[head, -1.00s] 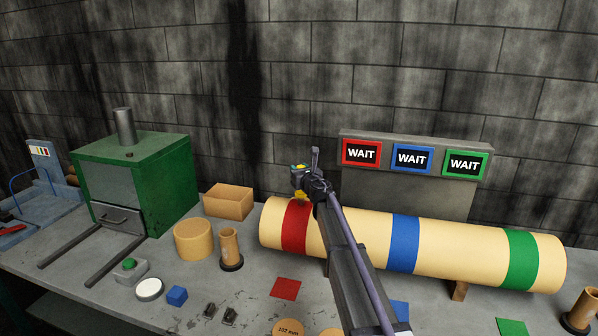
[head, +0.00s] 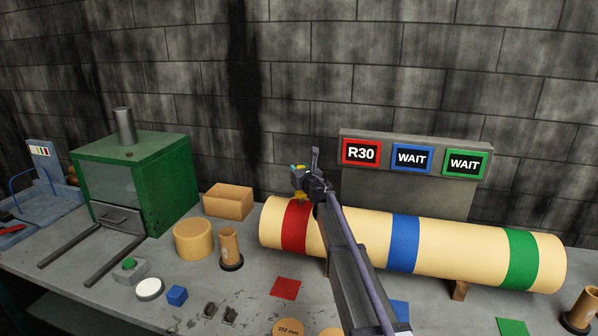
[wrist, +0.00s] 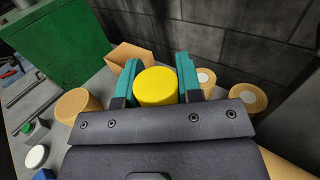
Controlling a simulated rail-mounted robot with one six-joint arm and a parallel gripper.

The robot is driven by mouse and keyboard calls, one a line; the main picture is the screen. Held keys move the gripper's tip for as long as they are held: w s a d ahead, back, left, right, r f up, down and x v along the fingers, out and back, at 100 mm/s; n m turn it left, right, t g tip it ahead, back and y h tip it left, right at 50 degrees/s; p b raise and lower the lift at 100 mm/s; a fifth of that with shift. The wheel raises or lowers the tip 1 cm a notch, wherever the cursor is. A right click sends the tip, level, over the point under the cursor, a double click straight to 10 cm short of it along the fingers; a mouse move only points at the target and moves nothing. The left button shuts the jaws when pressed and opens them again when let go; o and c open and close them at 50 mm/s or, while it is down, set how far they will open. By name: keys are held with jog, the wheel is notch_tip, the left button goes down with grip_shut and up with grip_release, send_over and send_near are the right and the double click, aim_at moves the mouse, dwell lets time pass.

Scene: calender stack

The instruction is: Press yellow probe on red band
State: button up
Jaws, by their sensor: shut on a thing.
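My gripper (head: 299,171) is above the left end of the cream roll (head: 345,235). In the wrist view its two teal fingers are shut on the yellow probe (wrist: 155,87), a round yellow-topped piece. In the head view a bit of yellow, the probe (head: 300,195), shows below the fingers at the top of the red band (head: 295,228); contact looks likely but its tip is hard to make out. The red-framed display (head: 361,152) reads R30. The blue display (head: 412,158) and green display (head: 465,164) read WAIT.
The roll also carries a blue band (head: 404,243) and a green band (head: 520,260). A green oven (head: 150,180), an open cardboard box (head: 228,202), a tan cylinder (head: 193,239) and a brown cup (head: 230,248) stand to the left. A red square (head: 285,288) lies in front.

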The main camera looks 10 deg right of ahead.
notch_tip(320, 180, up, 7)
jog(key=p, duration=0.7)
dwell(1.3)
